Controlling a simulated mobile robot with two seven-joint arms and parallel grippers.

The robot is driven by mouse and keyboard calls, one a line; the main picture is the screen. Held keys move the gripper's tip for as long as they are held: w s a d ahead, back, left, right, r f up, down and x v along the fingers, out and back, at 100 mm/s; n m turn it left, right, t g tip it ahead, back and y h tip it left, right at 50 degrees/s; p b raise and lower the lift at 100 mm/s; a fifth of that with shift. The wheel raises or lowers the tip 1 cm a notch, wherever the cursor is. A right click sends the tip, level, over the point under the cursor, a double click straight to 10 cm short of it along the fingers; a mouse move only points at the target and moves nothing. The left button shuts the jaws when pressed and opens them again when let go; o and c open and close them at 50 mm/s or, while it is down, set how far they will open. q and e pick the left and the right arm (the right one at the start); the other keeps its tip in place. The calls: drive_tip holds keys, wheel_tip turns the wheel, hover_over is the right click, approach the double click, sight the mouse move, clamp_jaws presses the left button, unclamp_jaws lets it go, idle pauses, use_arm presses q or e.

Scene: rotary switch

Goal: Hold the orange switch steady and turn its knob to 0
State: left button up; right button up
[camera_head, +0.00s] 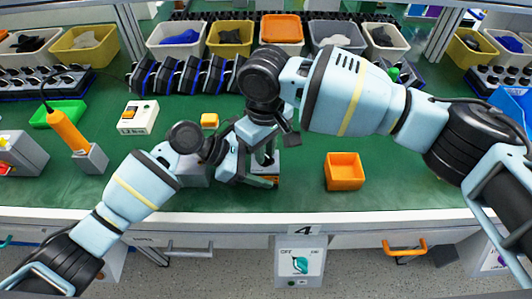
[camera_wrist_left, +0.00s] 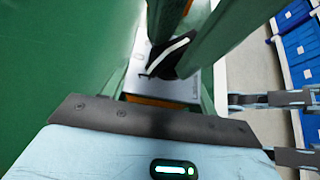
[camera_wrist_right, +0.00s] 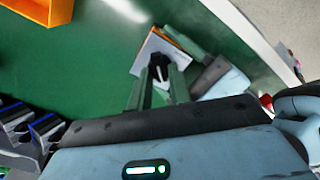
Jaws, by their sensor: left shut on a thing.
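The orange switch is mostly hidden by my grippers in the head view. In the right wrist view its light top plate (camera_wrist_right: 151,48) and a strip of orange side show. In the left wrist view its light plate (camera_wrist_left: 182,88) and orange base lie between the fingers of my left gripper (camera_head: 266,181), which is shut on the switch's sides. My right gripper (camera_head: 265,155) is above the switch, with its fingers apart on either side of the black knob (camera_wrist_left: 165,58). The knob has a white pointer line. The number it points at cannot be read.
An orange bin (camera_head: 345,184) stands right of the grippers. A small yellow block (camera_head: 209,120) and a white switch box (camera_head: 137,117) lie to the left. An orange-handled tool (camera_head: 67,130) stands farther left. Racks and bins line the back.

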clamp_jaws()
